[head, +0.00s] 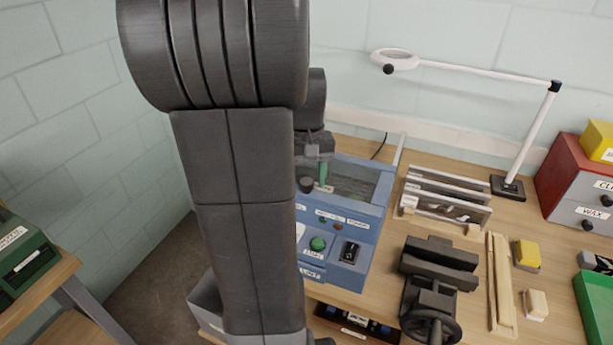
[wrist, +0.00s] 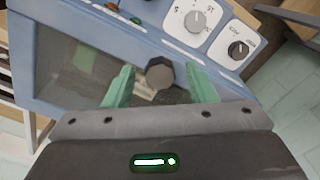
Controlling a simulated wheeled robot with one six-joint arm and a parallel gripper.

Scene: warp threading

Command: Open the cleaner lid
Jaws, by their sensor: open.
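The cleaner (head: 369,236) is a blue machine on the bench, with labels and controls on its front. Its lid (head: 351,186) is a grey, see-through-looking panel in a blue frame, lying flat and shut; it also shows in the wrist view (wrist: 75,72). A dark round knob (wrist: 160,73) stands on the lid and shows in the head view (head: 306,184). My gripper (wrist: 159,70) is open, its green fingers on either side of the knob, with gaps visible. In the head view my arm hides the cleaner's left part and most of the gripper (head: 318,183).
A slotted rack (head: 445,198), a dark vise (head: 435,285) and a lamp (head: 510,185) stand to the right.

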